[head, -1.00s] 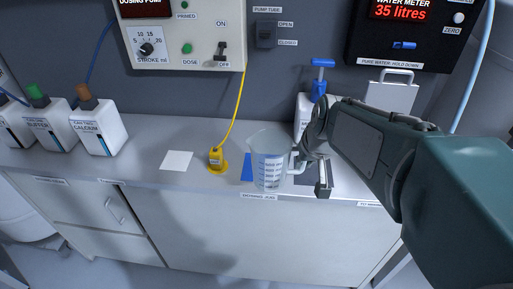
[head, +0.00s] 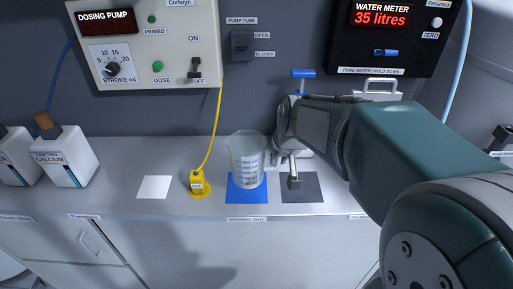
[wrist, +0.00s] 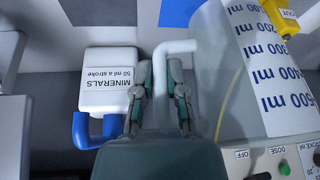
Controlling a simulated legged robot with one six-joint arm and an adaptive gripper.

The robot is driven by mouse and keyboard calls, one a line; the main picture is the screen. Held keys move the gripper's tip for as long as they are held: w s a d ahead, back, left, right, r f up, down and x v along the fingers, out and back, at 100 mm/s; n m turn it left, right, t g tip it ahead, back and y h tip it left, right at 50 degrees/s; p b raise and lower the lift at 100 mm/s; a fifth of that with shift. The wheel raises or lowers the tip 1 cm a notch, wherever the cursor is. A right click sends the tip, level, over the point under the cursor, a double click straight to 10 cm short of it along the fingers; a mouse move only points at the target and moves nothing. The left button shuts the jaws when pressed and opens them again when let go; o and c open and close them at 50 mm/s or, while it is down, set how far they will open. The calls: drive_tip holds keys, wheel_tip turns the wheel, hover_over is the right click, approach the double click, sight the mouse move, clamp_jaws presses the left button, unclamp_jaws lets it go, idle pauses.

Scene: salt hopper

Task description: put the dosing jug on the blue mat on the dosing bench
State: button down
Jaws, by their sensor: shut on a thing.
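The clear dosing jug (head: 246,160) stands upright over the blue mat (head: 247,194) on the dosing bench (head: 118,200) in the head view. Its base overlaps the mat in the picture; I cannot tell whether it touches. My gripper (head: 284,162) is at the jug's right side, shut on its white handle. In the wrist view the gripper (wrist: 160,85) has its fingers on both sides of the handle (wrist: 163,50). The jug (wrist: 262,75) shows its blue ml marks there, and a bit of the blue mat (wrist: 179,12) shows at the top.
A dark mat (head: 310,187) lies right of the blue mat. Left are a yellow plug (head: 197,182) with its cable and a white square (head: 154,187). A white minerals bottle (wrist: 108,80) with a blue top stands behind my gripper. White bottles (head: 65,155) stand at the far left.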

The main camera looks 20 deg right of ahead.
drive_tip(key=shift+w+d+x, duration=0.15)
drive_tip(key=shift+d+x, duration=0.05)
drive_tip(key=shift+x, duration=2.25)
drive_tip(key=shift+w+d+x, duration=0.1)
drive_tip(key=shift+d+x, duration=0.05)
drive_tip(key=shift+x, duration=2.3)
drive_tip(key=c, duration=0.7)
unclamp_jaws()
